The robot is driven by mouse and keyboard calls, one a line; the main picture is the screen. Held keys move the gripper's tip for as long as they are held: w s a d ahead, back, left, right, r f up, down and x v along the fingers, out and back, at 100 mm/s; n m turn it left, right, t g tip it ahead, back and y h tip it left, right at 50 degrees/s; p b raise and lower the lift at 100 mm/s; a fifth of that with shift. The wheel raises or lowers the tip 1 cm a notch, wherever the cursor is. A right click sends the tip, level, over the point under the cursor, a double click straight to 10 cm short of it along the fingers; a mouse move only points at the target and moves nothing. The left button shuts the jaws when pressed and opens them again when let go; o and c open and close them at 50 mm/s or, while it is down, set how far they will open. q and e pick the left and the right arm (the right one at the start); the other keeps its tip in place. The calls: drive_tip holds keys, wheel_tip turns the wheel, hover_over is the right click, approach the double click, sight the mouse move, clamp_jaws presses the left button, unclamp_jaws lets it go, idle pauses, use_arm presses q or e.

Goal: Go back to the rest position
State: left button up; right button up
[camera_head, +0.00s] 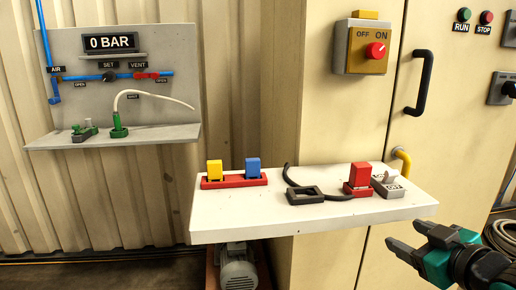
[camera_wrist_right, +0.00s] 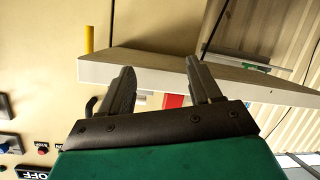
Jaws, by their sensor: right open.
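My right gripper (camera_head: 404,234) is in the lower right of the head view, with its two dark fingers apart and nothing between them. It is in front of and below the right end of the white shelf (camera_head: 320,222), clear of it. In the right wrist view the spread fingers of the right gripper (camera_wrist_right: 160,66) show empty, with the shelf (camera_wrist_right: 130,70) beyond them. My left gripper is not in view.
The shelf holds a yellow block (camera_head: 214,169), a blue block (camera_head: 253,168), a black frame (camera_head: 305,196) and a red block (camera_head: 360,175). A black door handle (camera_head: 420,82) and yellow handle (camera_head: 403,160) stick out. A motor (camera_head: 238,270) stands below.

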drive_tip(key=s+a+f+m+g, duration=0.1)
drive_tip(key=s+a+f, duration=0.4)
drive_tip(key=f, duration=0.3)
drive_tip(key=s+a+f+m+g+y, duration=0.1)
drive_tip(key=s+a+f, duration=0.3)
drive_tip(key=a+f, duration=0.3)
drive_tip(key=s+a+f+m+g, duration=0.1)
drive_tip(key=s+a+f, duration=0.35)
drive_tip(key=f, duration=0.55)
use_arm(q)
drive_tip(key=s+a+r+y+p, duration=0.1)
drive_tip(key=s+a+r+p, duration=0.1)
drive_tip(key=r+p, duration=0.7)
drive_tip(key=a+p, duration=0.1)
drive_tip(key=p, duration=0.3)
drive_tip(key=shift+p, duration=0.3)
use_arm(e)
wheel_tip(320, 180, up, 9)
drive_tip(key=s+d+h, duration=0.1)
drive_tip(key=s+d, duration=0.1)
drive_tip(key=shift+d+r, duration=0.15)
drive_tip(key=shift+r, duration=0.05)
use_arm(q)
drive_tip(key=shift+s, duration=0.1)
use_arm(e)
drive_tip(key=shift+s, duration=0.1)
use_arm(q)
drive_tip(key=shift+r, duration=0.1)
